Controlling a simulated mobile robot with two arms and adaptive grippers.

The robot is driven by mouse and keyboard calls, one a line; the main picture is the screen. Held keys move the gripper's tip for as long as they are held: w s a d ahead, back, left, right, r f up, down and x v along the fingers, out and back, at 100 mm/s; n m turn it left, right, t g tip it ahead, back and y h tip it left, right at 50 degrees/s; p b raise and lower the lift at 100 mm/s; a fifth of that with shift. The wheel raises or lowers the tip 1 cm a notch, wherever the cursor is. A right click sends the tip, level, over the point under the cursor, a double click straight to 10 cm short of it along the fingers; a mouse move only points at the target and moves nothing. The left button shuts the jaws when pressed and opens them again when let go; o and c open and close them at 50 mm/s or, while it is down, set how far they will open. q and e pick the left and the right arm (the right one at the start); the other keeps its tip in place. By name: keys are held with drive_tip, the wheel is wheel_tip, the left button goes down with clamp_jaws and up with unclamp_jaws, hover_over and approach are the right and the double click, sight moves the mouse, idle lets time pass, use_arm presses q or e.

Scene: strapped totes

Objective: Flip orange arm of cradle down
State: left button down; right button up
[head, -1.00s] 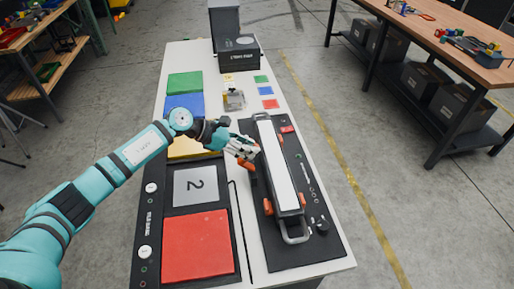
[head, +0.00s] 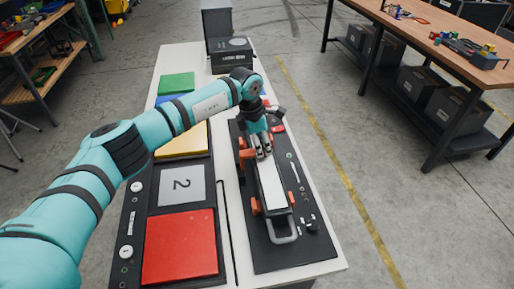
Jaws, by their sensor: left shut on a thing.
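The cradle (head: 262,240) is a dark base on the right side of the table, holding a long white-topped bar (head: 271,185) with a grey handle at its near end. Orange parts sit along the bar's sides: one at the near left (head: 256,206), one at the near right (head: 290,196). The far left orange arm (head: 246,154) is beside my left gripper (head: 263,153). That gripper points down over the far part of the bar and is shut on the orange arm; its fingers and wrist hide the contact and the bar's far end. My right gripper is out of view.
A black box (head: 231,55) stands at the table's far end. A wooden workbench (head: 440,40) stands right, across clear floor.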

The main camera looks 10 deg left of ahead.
use_arm(q)
drive_tip(key=shift+d+f+y, duration=0.2)
drive_tip(key=shift+d+y, duration=0.05)
drive_tip(key=shift+y, duration=0.05)
drive_tip(key=c, duration=1.4)
unclamp_jaws()
drive_tip(key=shift+o, duration=1.4)
drive_tip(key=shift+w+d+f, duration=0.1)
drive_tip(key=shift+w, duration=0.05)
drive_tip(key=shift+r, duration=0.2)
wheel_tip(320, 180, up, 12)
drive_tip(key=a, duration=0.1)
drive_tip(key=shift+s+a+f, duration=0.25)
drive_tip(key=shift+s+a, duration=0.1)
drive_tip(key=shift+a, duration=0.05)
